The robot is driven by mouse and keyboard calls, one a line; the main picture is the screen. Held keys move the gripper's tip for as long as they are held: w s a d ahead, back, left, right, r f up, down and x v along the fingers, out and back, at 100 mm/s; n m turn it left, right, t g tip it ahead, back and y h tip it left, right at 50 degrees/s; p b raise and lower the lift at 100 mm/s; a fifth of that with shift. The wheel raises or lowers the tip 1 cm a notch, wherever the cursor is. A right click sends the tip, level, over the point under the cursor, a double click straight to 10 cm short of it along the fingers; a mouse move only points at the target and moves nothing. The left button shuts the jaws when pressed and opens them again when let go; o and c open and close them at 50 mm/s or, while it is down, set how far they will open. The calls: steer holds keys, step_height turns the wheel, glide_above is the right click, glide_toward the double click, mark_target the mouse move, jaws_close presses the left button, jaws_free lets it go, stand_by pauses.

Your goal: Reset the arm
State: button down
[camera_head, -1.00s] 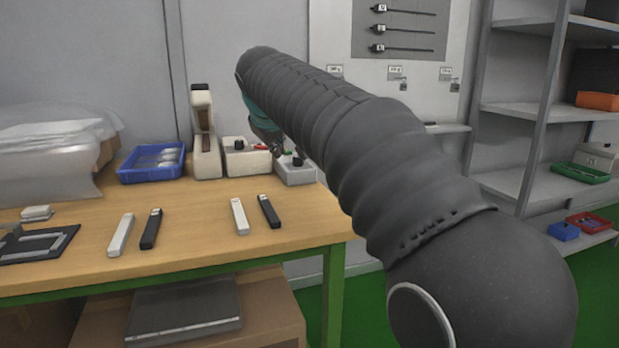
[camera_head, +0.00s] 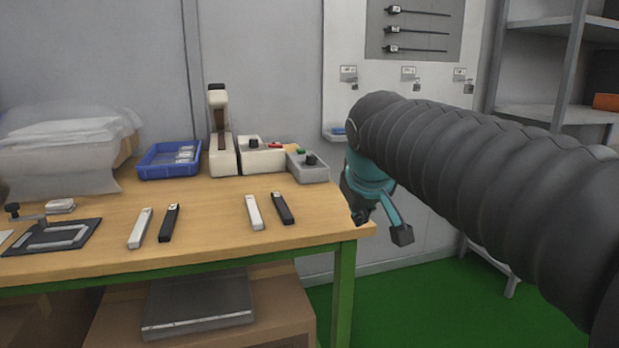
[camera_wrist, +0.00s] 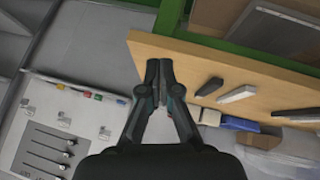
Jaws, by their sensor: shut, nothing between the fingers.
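My arm, in a dark ribbed sleeve, reaches in from the right in the head view. Its teal wrist hangs beside the right end of the wooden workbench (camera_head: 205,237). In the wrist view my gripper (camera_wrist: 159,62) is shut, its two fingertips together with nothing between them. There the fingertips show in front of the corner of the workbench top. My gripper is only partly visible in the head view, below the teal wrist.
White bars (camera_head: 254,212) and black bars (camera_head: 283,208) lie on the bench. Behind them stand a blue bin (camera_head: 170,160), an upright tester (camera_head: 221,140) and control boxes (camera_head: 308,166). A tool panel hangs on the wall. Metal shelves (camera_head: 550,113) stand right; green floor (camera_head: 420,300) lies clear.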

steer(key=s+d+f+m+g, duration=0.1)
steer(key=s+d+f+m, duration=0.1)
steer(key=s+f, duration=0.6)
steer(key=s+d+f+m, duration=0.2)
steer(key=s+d+f, duration=0.3)
steer(key=s+f, duration=0.4)
steer(key=s, duration=0.3)
steer(key=shift+s+f+m+g, duration=0.2)
steer(key=shift+s+m+g, duration=0.2)
